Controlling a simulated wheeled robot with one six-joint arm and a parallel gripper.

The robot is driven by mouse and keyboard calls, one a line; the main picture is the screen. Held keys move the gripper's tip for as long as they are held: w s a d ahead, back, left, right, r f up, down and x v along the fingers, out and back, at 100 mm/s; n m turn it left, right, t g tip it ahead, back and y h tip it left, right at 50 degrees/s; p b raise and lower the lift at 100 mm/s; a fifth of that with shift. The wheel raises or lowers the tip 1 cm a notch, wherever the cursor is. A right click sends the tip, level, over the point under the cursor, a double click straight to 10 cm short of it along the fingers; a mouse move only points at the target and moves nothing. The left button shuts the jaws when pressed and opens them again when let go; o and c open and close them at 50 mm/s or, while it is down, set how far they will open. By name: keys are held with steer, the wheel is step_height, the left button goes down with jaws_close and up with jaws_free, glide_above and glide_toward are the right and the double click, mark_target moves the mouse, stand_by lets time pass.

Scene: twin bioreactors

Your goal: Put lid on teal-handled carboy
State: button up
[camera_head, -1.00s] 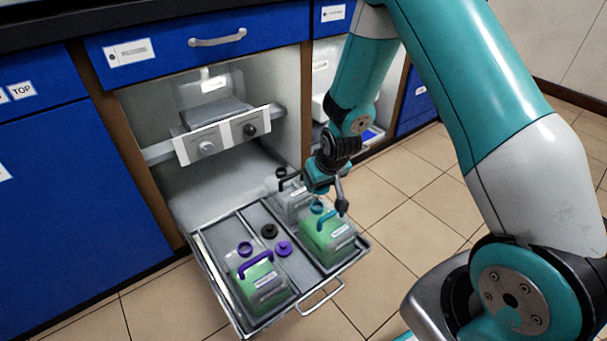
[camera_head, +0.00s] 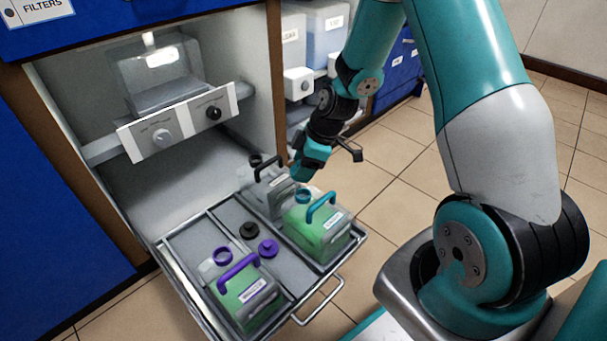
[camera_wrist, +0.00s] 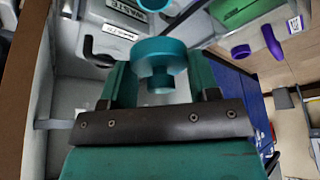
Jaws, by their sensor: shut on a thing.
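The teal-handled carboy (camera_head: 318,236) stands upright at the right of the pulled-out drawer, with green liquid and a teal neck ring (camera_head: 303,196). My gripper (camera_head: 302,174) is just above and behind that neck in the head view. In the wrist view my gripper (camera_wrist: 160,82) is shut on the teal lid (camera_wrist: 160,52), held between its fingers. The lid is hidden or too small to make out in the head view. It appears apart from the carboy neck. A teal-rimmed opening (camera_wrist: 153,4) shows at the top edge of the wrist view.
A purple-handled carboy (camera_head: 245,295) and a black-handled carboy (camera_head: 266,190) share the drawer (camera_head: 180,265). A purple lid (camera_head: 268,249) and a black lid (camera_head: 248,230) lie between them. The cabinet wall (camera_head: 277,85) is behind my gripper. Tiled floor lies right.

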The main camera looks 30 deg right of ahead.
mark_target(301, 194)
steer(key=shift+f+b, duration=2.5)
steer(key=shift+f, duration=0.7)
steer(key=shift+s+d, duration=0.1)
steer(key=shift+d, duration=0.05)
steer(key=shift+f, duration=0.45)
steer(key=o, duration=1.3)
steer(key=shift+c, duration=0.2)
steer(key=shift+r+p, duration=0.15)
steer(key=shift+p, duration=0.15)
